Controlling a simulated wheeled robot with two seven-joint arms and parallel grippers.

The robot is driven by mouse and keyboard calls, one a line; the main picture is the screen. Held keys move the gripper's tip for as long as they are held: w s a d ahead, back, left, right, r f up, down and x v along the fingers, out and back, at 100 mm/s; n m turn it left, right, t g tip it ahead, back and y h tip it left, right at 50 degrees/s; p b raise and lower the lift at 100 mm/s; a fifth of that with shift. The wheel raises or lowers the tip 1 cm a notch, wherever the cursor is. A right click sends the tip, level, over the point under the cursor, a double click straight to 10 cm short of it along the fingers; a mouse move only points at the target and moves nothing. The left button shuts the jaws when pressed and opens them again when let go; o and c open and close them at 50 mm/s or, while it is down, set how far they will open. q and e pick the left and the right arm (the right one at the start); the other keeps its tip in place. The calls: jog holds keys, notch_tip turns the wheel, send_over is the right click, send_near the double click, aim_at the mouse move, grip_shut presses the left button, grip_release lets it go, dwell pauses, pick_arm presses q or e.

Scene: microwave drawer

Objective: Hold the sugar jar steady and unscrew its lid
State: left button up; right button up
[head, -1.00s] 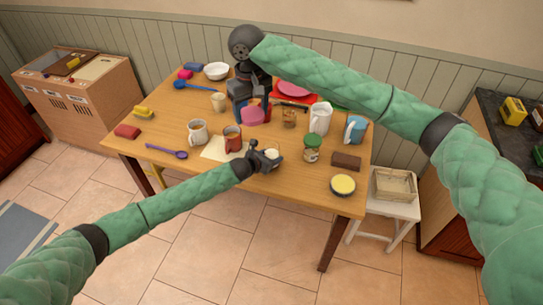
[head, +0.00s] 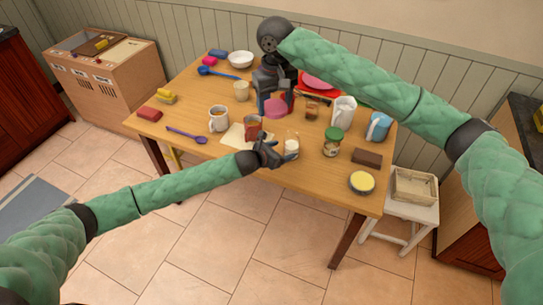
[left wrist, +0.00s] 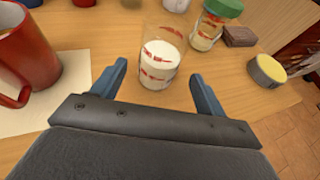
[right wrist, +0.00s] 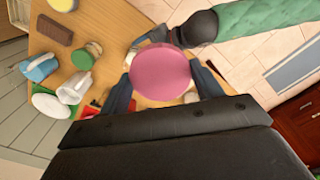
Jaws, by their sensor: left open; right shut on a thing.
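The sugar jar (head: 291,148) is a clear glass with white contents and red markings, upright on the table with its top open. It also shows in the left wrist view (left wrist: 160,58). My left gripper (head: 279,154) is open just beside the jar; in the left wrist view its fingers (left wrist: 159,76) lie on either side of the jar's near part, apart from it. My right gripper (head: 274,98) is shut on the pink lid (head: 276,108), above the table behind the jar. The round pink lid (right wrist: 160,72) fills the space between its fingers.
A green-lidded jar (head: 332,142) stands right of the sugar jar, with a brown block (head: 366,156) and yellow-topped tin (head: 362,182) beyond. A red mug (head: 252,127) stands close to my left gripper. The table's front left (head: 212,150) is clear.

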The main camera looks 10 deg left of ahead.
pick_arm(q)
jog(key=shift+b+v, duration=0.65)
jog(key=shift+v, duration=2.25)
pick_arm(e)
jog(key=shift+f, duration=0.85)
